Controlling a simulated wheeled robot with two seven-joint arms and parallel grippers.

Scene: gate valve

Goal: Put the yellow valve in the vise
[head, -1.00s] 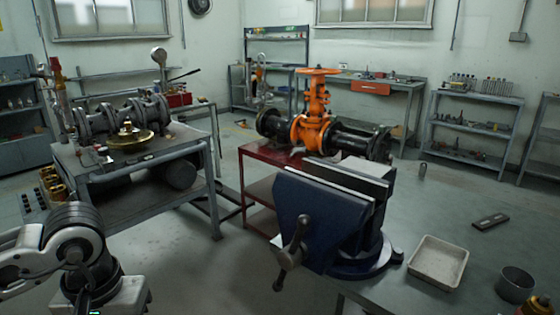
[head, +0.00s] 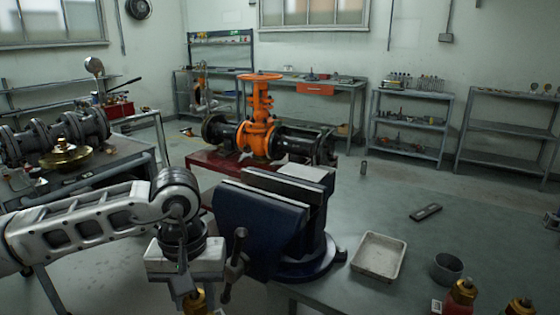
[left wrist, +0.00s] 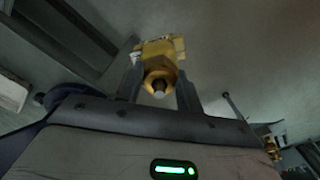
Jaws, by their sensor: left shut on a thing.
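The yellow valve (left wrist: 160,58) is between the fingers of my left gripper (left wrist: 158,88) in the left wrist view. In the head view, my left gripper (head: 190,290) points down at the lower middle, just left of the vise handle. Only a small brassy part of the held valve (head: 199,301) shows there, at the bottom edge. The blue vise (head: 265,225) stands on the bench corner, right of the gripper. Its two long jaws run side by side with a gap between them, and nothing shows in the gap. My right gripper is not in view.
The grey bench (head: 400,225) carries a shallow tray (head: 379,256), a grey cup (head: 447,267), a small dark block (head: 426,212) and red-and-brass fittings (head: 461,296) at the front. An orange gate valve (head: 258,130) stands behind the vise.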

